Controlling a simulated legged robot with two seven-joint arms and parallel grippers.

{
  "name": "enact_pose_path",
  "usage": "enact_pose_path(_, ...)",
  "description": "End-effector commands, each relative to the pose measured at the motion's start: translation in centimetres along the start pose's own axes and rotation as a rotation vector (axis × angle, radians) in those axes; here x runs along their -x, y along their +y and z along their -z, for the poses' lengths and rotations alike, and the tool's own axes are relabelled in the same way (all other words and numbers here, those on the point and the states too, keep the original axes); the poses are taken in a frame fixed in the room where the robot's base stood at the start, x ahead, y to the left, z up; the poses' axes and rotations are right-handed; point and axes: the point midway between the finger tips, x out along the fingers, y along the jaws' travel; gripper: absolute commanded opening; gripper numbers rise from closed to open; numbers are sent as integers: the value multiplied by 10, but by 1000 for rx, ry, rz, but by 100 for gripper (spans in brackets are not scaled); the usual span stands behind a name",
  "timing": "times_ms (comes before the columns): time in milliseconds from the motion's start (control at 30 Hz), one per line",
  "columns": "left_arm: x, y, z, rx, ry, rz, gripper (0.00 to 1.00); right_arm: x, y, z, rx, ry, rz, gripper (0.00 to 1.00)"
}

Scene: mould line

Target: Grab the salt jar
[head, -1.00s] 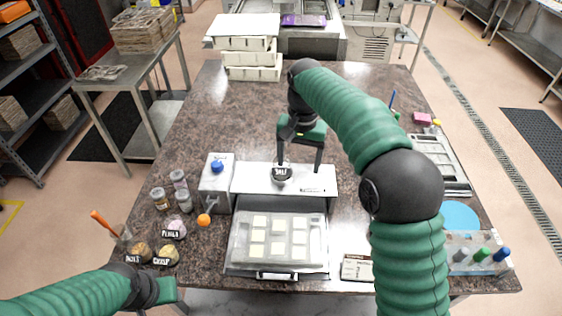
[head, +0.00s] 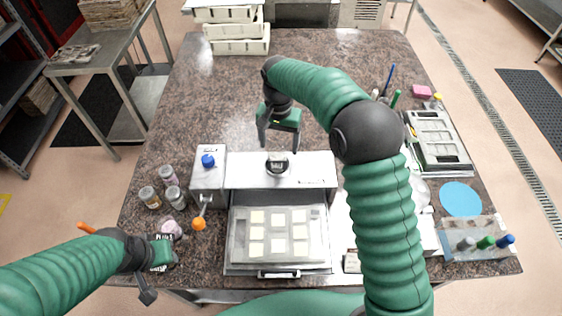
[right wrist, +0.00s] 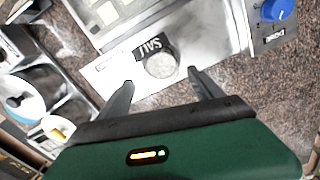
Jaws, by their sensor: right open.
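The salt jar (head: 277,164) is small, with a pale round top and a black "SALT" label. It stands on the silver shelf (head: 312,171) behind the mould tray. In the right wrist view the jar (right wrist: 160,64) lies just beyond the gap between my fingertips. My right gripper (head: 280,147) is open and empty, its fingers pointing down at the jar; I see no contact. It also shows in the right wrist view (right wrist: 161,79). My left gripper (head: 158,278) is at the front left over the table edge, away from the jar; its finger gap is unclear.
A grey box with a blue knob (head: 208,160) stands left of the shelf. The mould tray (head: 236,262) is in front. The counter behind my right gripper is clear.

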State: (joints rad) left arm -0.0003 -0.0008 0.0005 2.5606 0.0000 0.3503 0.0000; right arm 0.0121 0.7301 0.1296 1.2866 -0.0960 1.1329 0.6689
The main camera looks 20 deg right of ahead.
Motion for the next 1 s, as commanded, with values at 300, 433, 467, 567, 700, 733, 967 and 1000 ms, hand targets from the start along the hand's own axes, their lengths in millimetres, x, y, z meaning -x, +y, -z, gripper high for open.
enact_pose_path(300, 20, 0, 5, 1, 0, 0, 36, -39, 8, -10, 2, 0, -1, 75)
enact_pose_path(433, 22, 0, 5, 1, 0, 0, 36, -57, 9, -8, 0, 1, 2, 75)
enact_pose_path(467, 22, 0, 5, 1, 0, 0, 36, -59, 9, -8, 0, 2, 2, 75)
enact_pose_path(567, 20, 0, 5, 1, 0, 0, 36, -62, 10, -6, 1, 2, 3, 75)
enact_pose_path(700, 20, 0, 5, 1, 0, 0, 36, -62, 9, -6, 1, 2, 3, 69)
enact_pose_path(733, 20, 0, 5, 1, 0, 0, 36, -62, 9, -6, 1, 2, 2, 65)
enact_pose_path(967, 20, 0, 5, 0, 0, 0, 36, -60, 8, -8, 1, 3, 1, 35)
enact_pose_path(1000, 20, 0, 5, 1, 0, 0, 36, -60, 8, -8, 1, 4, 1, 30)
